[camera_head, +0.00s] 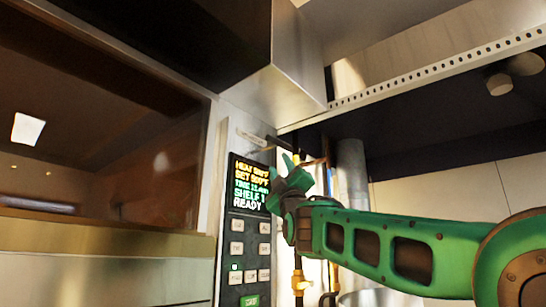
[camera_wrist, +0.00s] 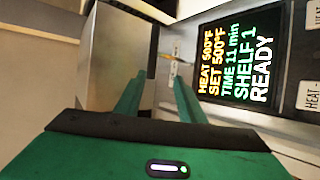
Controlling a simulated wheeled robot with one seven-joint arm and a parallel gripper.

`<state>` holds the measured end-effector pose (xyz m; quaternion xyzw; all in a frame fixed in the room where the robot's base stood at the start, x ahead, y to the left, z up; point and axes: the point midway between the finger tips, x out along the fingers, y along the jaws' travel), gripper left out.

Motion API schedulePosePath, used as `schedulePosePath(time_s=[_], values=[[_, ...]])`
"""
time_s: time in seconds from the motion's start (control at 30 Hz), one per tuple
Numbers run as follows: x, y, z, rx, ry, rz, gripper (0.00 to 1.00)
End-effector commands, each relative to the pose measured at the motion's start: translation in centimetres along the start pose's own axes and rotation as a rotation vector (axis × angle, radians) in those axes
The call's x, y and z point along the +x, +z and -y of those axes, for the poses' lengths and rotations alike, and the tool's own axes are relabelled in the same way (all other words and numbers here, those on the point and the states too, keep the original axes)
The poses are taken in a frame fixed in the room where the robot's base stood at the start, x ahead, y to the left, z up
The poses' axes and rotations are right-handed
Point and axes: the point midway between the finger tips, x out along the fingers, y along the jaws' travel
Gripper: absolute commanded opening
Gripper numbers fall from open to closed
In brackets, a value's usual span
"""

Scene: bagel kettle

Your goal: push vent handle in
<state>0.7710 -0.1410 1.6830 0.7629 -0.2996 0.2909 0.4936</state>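A small dark rod (camera_head: 262,147), which looks like the vent handle, sticks out beside a pale label plate (camera_head: 250,138) above the control panel in the head view. In the wrist view a small pale plate with a thin dark and yellowish part (camera_wrist: 173,62) shows just beyond the fingertips; its exact shape is too small to tell. My gripper (camera_head: 285,172) is just below and to the right of the rod. In the wrist view its two green fingers (camera_wrist: 158,84) stand apart with nothing between them. I cannot tell whether a finger touches the handle.
The control panel (camera_head: 249,190) with a lit display reading READY is close to my fingers. A dark glass oven door (camera_head: 100,130) is at left. A steel hood (camera_head: 290,75) overhangs above. A vertical pipe (camera_head: 352,165) and a yellow valve (camera_head: 299,280) stand behind my arm.

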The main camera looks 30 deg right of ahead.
Motion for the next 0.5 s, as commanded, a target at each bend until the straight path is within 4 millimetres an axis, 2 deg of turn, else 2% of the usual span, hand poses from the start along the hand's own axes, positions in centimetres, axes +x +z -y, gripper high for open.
schedulePosePath(time_s=[0.07,0.27,0.5], values=[[0.5,-0.7,-0.8,-0.01,0.029,-0.019,0.36],[2.3,-0.9,-1.1,-0.015,0.04,-0.025,0.36],[6.0,-0.9,-1.2,-0.013,0.038,-0.024,0.36]])
